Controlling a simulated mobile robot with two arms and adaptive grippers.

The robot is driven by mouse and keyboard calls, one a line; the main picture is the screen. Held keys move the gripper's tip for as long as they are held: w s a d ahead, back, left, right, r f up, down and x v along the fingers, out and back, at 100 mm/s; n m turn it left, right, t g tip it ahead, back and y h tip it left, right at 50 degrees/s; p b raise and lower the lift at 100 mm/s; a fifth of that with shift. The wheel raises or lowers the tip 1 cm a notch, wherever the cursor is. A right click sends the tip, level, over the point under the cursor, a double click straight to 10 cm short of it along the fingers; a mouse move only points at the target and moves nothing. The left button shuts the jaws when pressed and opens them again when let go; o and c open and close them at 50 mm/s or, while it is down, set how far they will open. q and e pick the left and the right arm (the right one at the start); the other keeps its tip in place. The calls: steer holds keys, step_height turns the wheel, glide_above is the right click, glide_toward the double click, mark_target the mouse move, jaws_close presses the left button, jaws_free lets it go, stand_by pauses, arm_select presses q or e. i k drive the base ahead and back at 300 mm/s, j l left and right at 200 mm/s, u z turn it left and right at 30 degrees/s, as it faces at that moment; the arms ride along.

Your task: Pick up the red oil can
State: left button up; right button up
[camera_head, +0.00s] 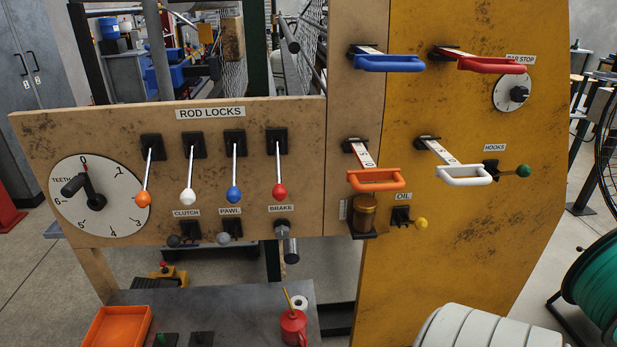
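The red oil can (293,327) stands on the grey bench (235,300) at the bottom of the head view, right of centre on that bench. Its thin yellowish spout points up and slightly left. The lower part of the can is near the picture's bottom edge. Neither of my grippers shows in this view.
A white roll (300,302) sits just behind the can. An orange tray (117,328) and dark blocks lie left on the bench. Above stands a wooden panel with rod lock levers (235,165) and a brake handle (288,240); a yellow panel (450,260) rises at right.

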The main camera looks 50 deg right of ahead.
mark_target(293, 321)
steer(key=z, duration=1.4)
